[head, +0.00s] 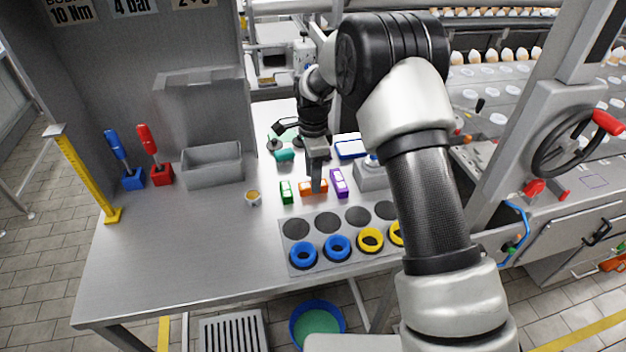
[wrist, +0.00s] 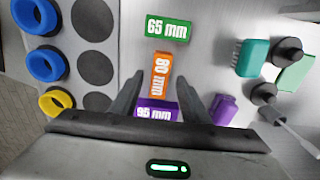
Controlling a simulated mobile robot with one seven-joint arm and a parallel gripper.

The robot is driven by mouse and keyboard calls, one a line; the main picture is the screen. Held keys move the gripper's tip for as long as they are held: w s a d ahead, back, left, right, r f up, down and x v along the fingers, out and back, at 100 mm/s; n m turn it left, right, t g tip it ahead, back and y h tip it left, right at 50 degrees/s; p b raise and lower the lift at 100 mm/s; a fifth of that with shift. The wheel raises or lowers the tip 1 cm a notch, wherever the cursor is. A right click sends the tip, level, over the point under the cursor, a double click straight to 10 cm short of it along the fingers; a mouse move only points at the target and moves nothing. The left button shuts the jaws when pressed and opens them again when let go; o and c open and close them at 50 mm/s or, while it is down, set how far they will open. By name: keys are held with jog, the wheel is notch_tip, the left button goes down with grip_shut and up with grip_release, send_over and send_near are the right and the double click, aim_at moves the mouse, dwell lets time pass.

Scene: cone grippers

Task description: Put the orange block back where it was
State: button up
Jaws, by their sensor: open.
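The orange block (head: 305,189) lies on the grey table between the green block (head: 286,192) and the purple block (head: 339,182). In the wrist view the orange block (wrist: 161,72) reads "80 mm", the green block (wrist: 168,30) "65 mm" and the purple block (wrist: 155,106) "95 mm". My gripper (head: 317,183) is over the orange block and hides part of it in the head view. In the wrist view my gripper (wrist: 164,88) is open, with one finger on each side of the orange block's near end; I see no clear contact. The purple block's near part is hidden by the gripper body.
A grey panel (head: 283,238) with dark discs and blue and yellow rings lies in front of the blocks. A small cup (head: 253,198) and a grey bin (head: 212,166) stand left. A teal brush (wrist: 252,57) lies behind. The table's front left is clear.

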jog(key=s+d+r+n+t, duration=0.1)
jog(key=s+d+r, duration=0.1)
jog(key=r, duration=0.7)
jog(key=s+d+r+n, duration=0.2)
jog(key=d+r, duration=0.1)
jog(key=r, duration=0.7)
jog(key=s+d+r+n+t, duration=0.1)
jog(key=s+d+r+n, duration=0.15)
jog(key=s+r, duration=0.2)
jog(key=s+d+r+n+t, duration=0.1)
jog(key=s+d+r+n, duration=0.1)
jog(key=s+d+r, duration=0.3)
jog(key=s+d+f+n+t, duration=0.1)
jog(key=s+d+n, duration=0.1)
jog(key=s, duration=0.7)
jog(key=s+d+f+n+t, duration=0.1)
jog(key=s+d+n, duration=0.1)
jog(key=s+n, duration=0.3)
jog(key=s, duration=0.4)
jog(key=shift+d+t, duration=0.15)
jog(key=shift+t, duration=0.15)
notch_tip(320, 180, up, 4)
jog(key=p, duration=0.3)
jog(key=shift+f+p, duration=0.2)
jog(key=shift+p, duration=0.15)
